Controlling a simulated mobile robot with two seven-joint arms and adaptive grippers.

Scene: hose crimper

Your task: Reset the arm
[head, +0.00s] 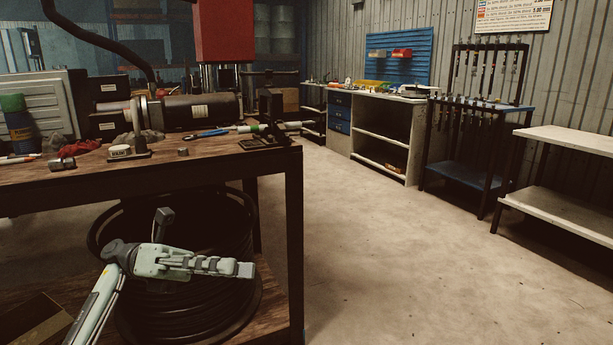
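My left arm comes in from the lower left, and its pale grey-green gripper (246,270) points right. The gripper is in front of the workbench's lower part, below the level of the wooden top, with a coil of black hose (215,308) behind it. I see the fingers from the side as one row, so I cannot tell whether they are open or shut. I see nothing held in them. My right arm and gripper are not in view.
The concrete floor (400,260) to the right is clear.

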